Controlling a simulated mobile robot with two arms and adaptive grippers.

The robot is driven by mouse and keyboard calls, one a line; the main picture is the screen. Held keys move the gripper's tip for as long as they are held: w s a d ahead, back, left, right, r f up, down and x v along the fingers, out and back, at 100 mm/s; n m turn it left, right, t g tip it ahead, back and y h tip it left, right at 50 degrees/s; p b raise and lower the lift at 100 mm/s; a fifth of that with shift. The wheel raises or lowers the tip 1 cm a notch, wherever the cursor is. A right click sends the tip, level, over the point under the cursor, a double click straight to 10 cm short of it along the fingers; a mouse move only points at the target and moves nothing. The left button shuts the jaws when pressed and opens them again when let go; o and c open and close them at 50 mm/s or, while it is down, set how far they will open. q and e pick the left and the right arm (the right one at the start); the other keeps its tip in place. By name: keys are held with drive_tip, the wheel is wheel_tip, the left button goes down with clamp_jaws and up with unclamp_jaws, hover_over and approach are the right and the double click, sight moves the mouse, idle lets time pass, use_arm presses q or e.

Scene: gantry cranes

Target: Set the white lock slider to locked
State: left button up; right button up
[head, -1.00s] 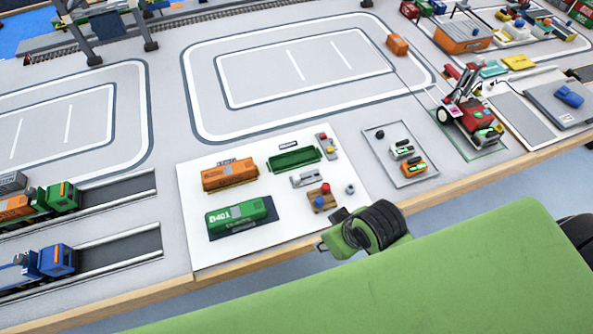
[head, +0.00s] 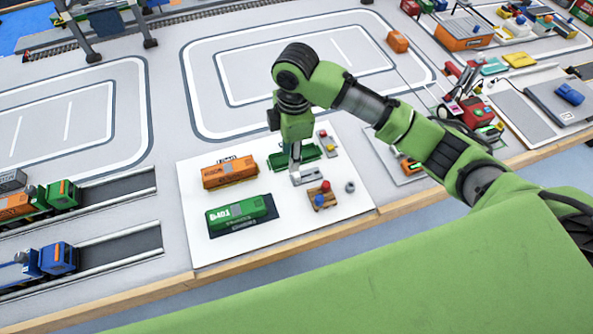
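The white lock slider appears to be the small pale fitting (head: 307,178) on the white board, between the dark green open tray and the small wooden block. It is small, and I cannot read which position it is set to. My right gripper (head: 295,169) points down at the left end of this fitting, at or just above it; I cannot tell if they touch. Its fingers look narrow and close together, but whether they are shut is unclear. The gripper hides part of the fitting and the green tray (head: 313,153). My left gripper is out of view.
The white board (head: 205,252) also carries an orange container (head: 230,173), a green container (head: 236,210), a wooden block (head: 321,196) with coloured knobs, and a grey knob (head: 350,187). My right arm covers much of the grey pad on the right.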

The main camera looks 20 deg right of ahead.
sight(297, 174)
drive_tip(key=shift+n+h, duration=0.3)
drive_tip(key=f, duration=0.4)
drive_tip(key=w+d+f+p, duration=0.1)
drive_tip(key=f, duration=0.2)
drive_tip(key=d+f+p, duration=0.1)
drive_tip(key=f, duration=0.3)
drive_tip(key=shift+w+f, duration=0.25)
drive_tip(key=shift+f, duration=0.1)
clamp_jaws()
